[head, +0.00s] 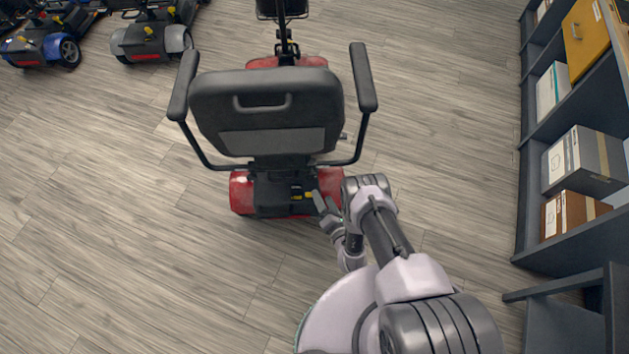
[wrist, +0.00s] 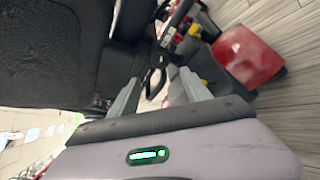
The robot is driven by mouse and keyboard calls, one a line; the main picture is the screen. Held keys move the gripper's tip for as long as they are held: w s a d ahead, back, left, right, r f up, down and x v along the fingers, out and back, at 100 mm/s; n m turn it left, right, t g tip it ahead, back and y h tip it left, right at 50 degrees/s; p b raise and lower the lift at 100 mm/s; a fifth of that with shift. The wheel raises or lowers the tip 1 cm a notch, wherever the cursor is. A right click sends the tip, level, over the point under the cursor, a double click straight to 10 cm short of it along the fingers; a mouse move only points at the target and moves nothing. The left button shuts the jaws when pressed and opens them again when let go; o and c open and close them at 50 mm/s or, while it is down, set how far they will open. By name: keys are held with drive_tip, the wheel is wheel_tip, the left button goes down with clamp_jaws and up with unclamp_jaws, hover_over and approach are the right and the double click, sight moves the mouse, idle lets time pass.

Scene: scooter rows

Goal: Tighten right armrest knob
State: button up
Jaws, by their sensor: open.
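A red scooter with a black seat (head: 268,108) stands with its seat back toward me. Its right armrest (head: 363,78) is a black pad on a bent black tube (head: 352,150). I cannot make out the armrest knob clearly in either view. My gripper (head: 326,204) is behind the scooter's right rear, below the seat back and close to the red rear cover. In the wrist view my gripper (wrist: 158,92) is open and empty, with a thin black loop-shaped part (wrist: 155,80) seen between and beyond its fingers. The dark seat underside (wrist: 50,55) fills the left.
A dark frame (head: 560,290) stands at the lower right. Other scooters (head: 150,38) are parked at the upper left. The wood floor (head: 90,190) left of the scooter is clear.

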sight(312, 177)
drive_tip(key=b+x, duration=0.2)
drive_tip(key=x, duration=0.2)
drive_tip(key=b+x, duration=0.2)
drive_tip(key=x, duration=0.2)
drive_tip(key=shift+w+a+f, duration=0.1)
drive_tip(key=shift+w+f, duration=0.15)
drive_tip(key=shift+f, duration=0.05)
drive_tip(key=shift+w+a+b, duration=0.25)
drive_tip(key=shift+w+b, duration=0.05)
drive_tip(key=shift+w, duration=0.4)
